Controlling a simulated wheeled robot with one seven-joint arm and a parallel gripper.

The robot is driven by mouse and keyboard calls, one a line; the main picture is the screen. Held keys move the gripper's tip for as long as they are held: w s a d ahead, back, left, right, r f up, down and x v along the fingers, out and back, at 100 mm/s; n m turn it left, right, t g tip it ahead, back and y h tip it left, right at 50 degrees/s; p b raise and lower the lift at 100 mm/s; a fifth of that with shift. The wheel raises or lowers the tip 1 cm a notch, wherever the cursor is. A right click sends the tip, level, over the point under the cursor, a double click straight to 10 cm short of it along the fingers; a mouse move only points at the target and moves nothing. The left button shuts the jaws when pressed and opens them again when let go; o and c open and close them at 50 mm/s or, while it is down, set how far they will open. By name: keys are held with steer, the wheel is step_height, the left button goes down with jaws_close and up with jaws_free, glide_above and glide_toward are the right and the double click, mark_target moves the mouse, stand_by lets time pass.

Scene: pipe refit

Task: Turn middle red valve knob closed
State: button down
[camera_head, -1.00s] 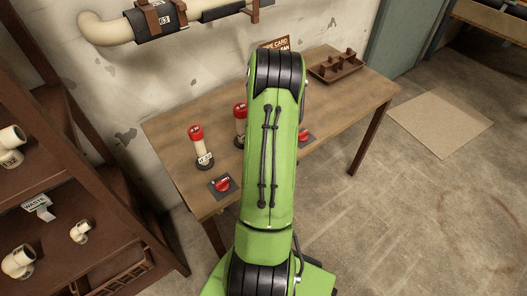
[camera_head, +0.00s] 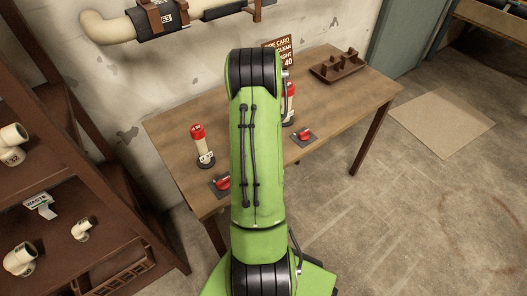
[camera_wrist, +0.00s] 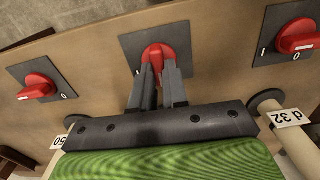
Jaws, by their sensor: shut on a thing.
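The middle red valve knob (camera_wrist: 157,54) sits on a dark square plate (camera_wrist: 126,42) in the wrist view. My gripper (camera_wrist: 158,68) reaches it from below in that picture and is shut on it, one finger on each side. The fingers hide part of the knob and plate, so its exact angle is hard to read. In the head view my green arm hides the middle knob and my gripper. The left knob (camera_head: 222,182) and right knob (camera_head: 305,134) show beside my arm; their plates carry 0 marks in the wrist view.
On the wooden table (camera_head: 345,100) stand a red-capped pipe (camera_head: 201,145) at left and another (camera_head: 289,105) right of my arm. A brown tray (camera_head: 338,67) and a sign card (camera_head: 281,53) are at the back. A dark shelf (camera_head: 120,200) stands at left.

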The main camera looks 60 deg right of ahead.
stand_by(0.4)
steer(key=c, duration=1.1)
jaws_free()
steer(key=shift+c, duration=0.2)
step_height(320, 180, up, 16)
steer(key=p, duration=0.4)
steer(key=shift+f, duration=0.15)
